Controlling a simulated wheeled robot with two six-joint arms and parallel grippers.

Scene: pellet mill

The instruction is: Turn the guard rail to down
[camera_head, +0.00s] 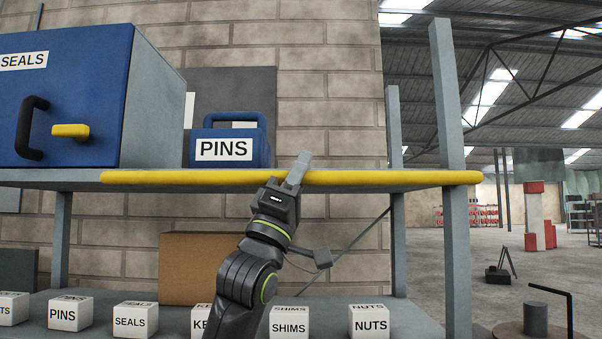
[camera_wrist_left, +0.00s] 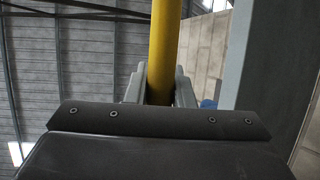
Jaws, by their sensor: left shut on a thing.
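The guard rail (camera_head: 400,177) is a long yellow bar lying level along the front edge of the upper shelf. In the left wrist view the yellow guard rail (camera_wrist_left: 165,45) runs between the two grey fingers of my left gripper (camera_wrist_left: 160,82). The fingers hide a short stretch of the rail in the head view. My right gripper is not in view.
On the upper shelf stand a blue SEALS cabinet (camera_head: 70,105) with a black handle and yellow latch, and a blue PINS case (camera_head: 231,150). The lower shelf holds several labelled white blocks (camera_head: 369,322) and a brown board (camera_head: 190,270). A grey post (camera_head: 452,200) stands right.

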